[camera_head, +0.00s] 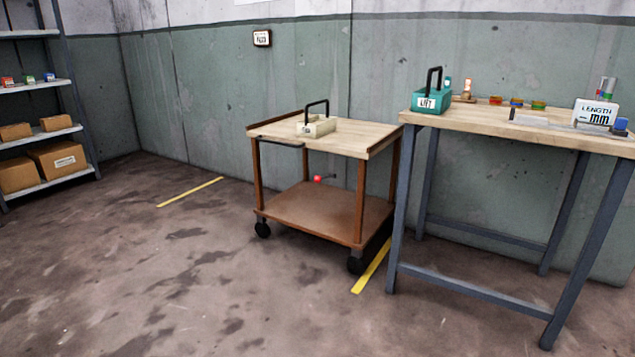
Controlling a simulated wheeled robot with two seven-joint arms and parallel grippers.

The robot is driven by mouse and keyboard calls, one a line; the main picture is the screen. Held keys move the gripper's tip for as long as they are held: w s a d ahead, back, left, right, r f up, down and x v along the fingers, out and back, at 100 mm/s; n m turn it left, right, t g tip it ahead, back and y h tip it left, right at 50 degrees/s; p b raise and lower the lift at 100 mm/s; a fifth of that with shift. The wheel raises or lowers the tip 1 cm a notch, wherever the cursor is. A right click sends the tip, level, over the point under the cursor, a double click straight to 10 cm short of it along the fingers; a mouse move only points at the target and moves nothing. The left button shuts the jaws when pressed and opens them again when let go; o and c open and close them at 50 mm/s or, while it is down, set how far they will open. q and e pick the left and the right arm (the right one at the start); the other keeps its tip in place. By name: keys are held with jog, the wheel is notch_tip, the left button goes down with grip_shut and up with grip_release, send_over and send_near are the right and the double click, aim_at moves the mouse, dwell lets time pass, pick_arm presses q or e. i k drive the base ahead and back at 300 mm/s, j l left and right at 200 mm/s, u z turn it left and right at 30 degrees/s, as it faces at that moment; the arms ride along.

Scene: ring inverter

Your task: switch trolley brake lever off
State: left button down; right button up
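The trolley (300,215) stands in the middle of the view against the green wall. It has a wooden top, brown posts, a brown lower shelf and black wheels. A small red knob (318,179) with a short dark rod beside it shows just above the back of the lower shelf. It may be the brake lever, but it is too small to tell its position. A black bar (281,143) runs along the trolley's left front edge. Neither of my grippers is in view.
A cream box with a black handle (317,126) sits on the trolley top. A workbench (470,118) stands close on the right, holding a teal LIFT box (428,100) and small parts. Shelves with cartons (58,159) are at far left. The floor in front is clear.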

aim_at(318, 179)
jog(key=i+j+z, duration=0.1)
jog(key=i+z, duration=0.15)
jog(key=i, duration=1.9)
